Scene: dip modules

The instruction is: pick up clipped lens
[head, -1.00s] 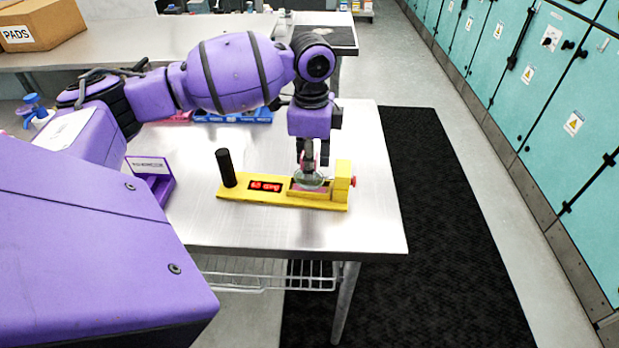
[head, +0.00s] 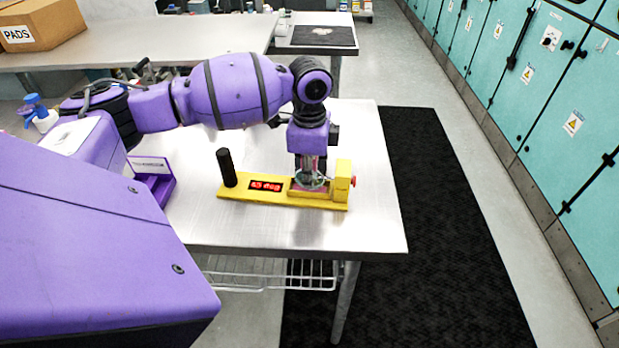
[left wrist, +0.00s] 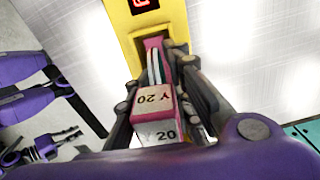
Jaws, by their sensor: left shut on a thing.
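The clipped lens (head: 309,181) is a round clear lens at the slot of the yellow gauge (head: 232,193). In the left wrist view its pink and white clip (left wrist: 154,101), marked "Y 20", sits between the finger pads. My left gripper (head: 311,168) points down over the right part of the gauge and is shut on the clip. It also shows in the left wrist view (left wrist: 163,108). The lens is still low at the gauge; I cannot tell if it touches. What looks like my right gripper (left wrist: 68,142) shows small at lower left; its opening is unclear.
The gauge has a black post (head: 226,167), a lit red display (head: 265,186) and a yellow end block (head: 343,180) with a red knob. A purple holder (head: 158,185) with a label stands left on the metal table (head: 360,225). Table in front of the gauge is clear.

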